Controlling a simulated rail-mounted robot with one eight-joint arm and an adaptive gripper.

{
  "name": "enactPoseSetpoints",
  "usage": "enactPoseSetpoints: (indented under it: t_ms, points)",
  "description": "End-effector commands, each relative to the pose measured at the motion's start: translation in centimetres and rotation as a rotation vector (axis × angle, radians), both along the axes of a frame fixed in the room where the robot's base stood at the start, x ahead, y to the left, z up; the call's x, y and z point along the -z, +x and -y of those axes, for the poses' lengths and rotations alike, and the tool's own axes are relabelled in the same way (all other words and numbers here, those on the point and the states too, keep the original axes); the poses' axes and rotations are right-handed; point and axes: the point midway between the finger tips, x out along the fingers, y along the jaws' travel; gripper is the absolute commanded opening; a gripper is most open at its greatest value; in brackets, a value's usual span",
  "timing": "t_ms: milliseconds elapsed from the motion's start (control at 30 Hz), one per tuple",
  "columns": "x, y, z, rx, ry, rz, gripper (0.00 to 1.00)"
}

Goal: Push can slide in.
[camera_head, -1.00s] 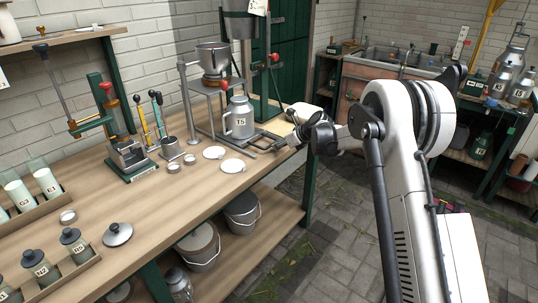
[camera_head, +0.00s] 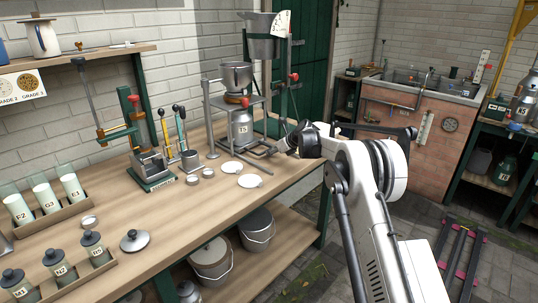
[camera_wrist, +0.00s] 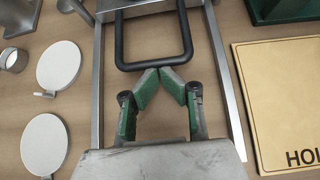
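The grey metal can (camera_head: 241,129), labelled T5, stands upright on the slide beneath the stand (camera_head: 263,99) that holds a pot. The slide's metal rails (camera_wrist: 226,80) and its black loop handle (camera_wrist: 186,40) show in the wrist view. My gripper (camera_wrist: 160,72) has green fingers whose tips meet, with nothing visible between them. The tips are at the near bar of the handle, between the rails; I cannot tell whether they touch it. In the head view my gripper is at the front of the slide, mostly hidden by my wrist. The can is outside the wrist view.
White discs (camera_head: 249,181) lie left of the slide. A board with lettering (camera_wrist: 280,105) lies to its right. A green lever press (camera_head: 150,170) and small cups stand farther left on the bench (camera_head: 195,215).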

Motion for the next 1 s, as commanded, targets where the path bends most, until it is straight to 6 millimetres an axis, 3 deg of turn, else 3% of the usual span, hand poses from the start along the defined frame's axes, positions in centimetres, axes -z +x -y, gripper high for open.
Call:
enactPoseSetpoints:
  t_ms: [200, 433, 1000]
  points:
    - [-0.7, 0.2, -0.8, 0.002, 0.012, 0.008, 0.00]
    - [-1.4, -0.3, -0.3, 0.001, 0.012, 0.008, 0.00]
    - [-6.6, -5.3, 5.6, 0.003, 0.003, 0.001, 0.00]
